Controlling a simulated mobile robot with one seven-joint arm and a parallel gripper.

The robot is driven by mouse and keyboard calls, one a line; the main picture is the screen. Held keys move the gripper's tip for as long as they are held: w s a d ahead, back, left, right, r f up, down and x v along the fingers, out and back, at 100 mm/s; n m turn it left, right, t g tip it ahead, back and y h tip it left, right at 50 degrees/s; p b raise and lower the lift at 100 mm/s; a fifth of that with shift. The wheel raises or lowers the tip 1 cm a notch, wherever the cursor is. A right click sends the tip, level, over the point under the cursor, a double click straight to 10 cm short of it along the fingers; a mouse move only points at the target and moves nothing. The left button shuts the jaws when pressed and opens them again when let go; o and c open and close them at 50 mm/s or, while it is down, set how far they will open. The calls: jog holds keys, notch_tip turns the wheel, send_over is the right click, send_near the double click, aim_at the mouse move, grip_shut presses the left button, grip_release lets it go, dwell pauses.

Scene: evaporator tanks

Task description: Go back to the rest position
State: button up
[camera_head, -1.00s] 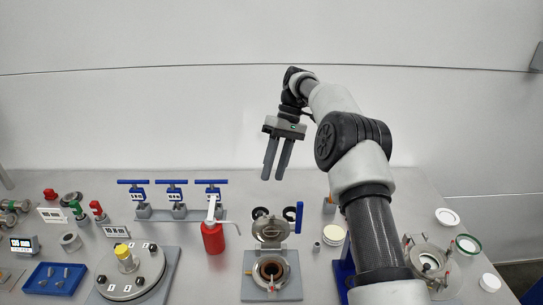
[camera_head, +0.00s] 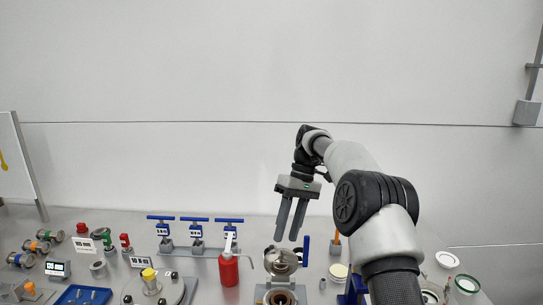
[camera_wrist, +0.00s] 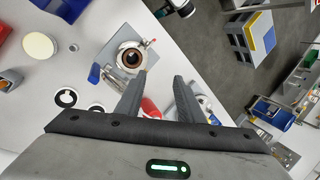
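My gripper (camera_head: 291,220) hangs in the air above the back of the workbench, fingers pointing down. Its two fingers are apart with nothing between them. It also shows in the wrist view (camera_wrist: 161,84), open and empty, with the bench far below. Under it in the head view stands an open small tank (camera_head: 281,262) with a raised round lid and a blue handle (camera_head: 305,250). The tank shows in the wrist view (camera_wrist: 131,58) too. My arm runs from the gripper down to the lower right and hides part of the bench.
A red bottle (camera_head: 229,270) stands left of the tank. Blue-handled valves (camera_head: 195,232) line a rail behind it. A blue tray (camera_head: 83,295) lies at the lower left. Round lids and dishes (camera_head: 447,259) lie at the right. The space above the bench is free.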

jog(key=s+d+r+m+t+h, duration=0.1)
jog(key=s+d+r+m+t, duration=0.15)
jog(key=s+r, duration=0.5)
jog(key=s+d+r+m+t+h, duration=0.1)
jog(key=s+d+r+t, duration=0.15)
jog(key=s+r, duration=0.5)
jog(key=s+d+f+m+t, duration=0.2)
jog(key=s, duration=0.7)
jog(key=s+d+f+m+t+h, duration=0.1)
jog(key=s+d+f+t, duration=0.1)
jog(key=s, duration=0.7)
jog(key=shift+d+f+m, duration=0.3)
jog(key=shift+f+m, duration=0.05)
jog(key=shift+f, duration=0.35)
jog(key=shift+c, duration=0.3)
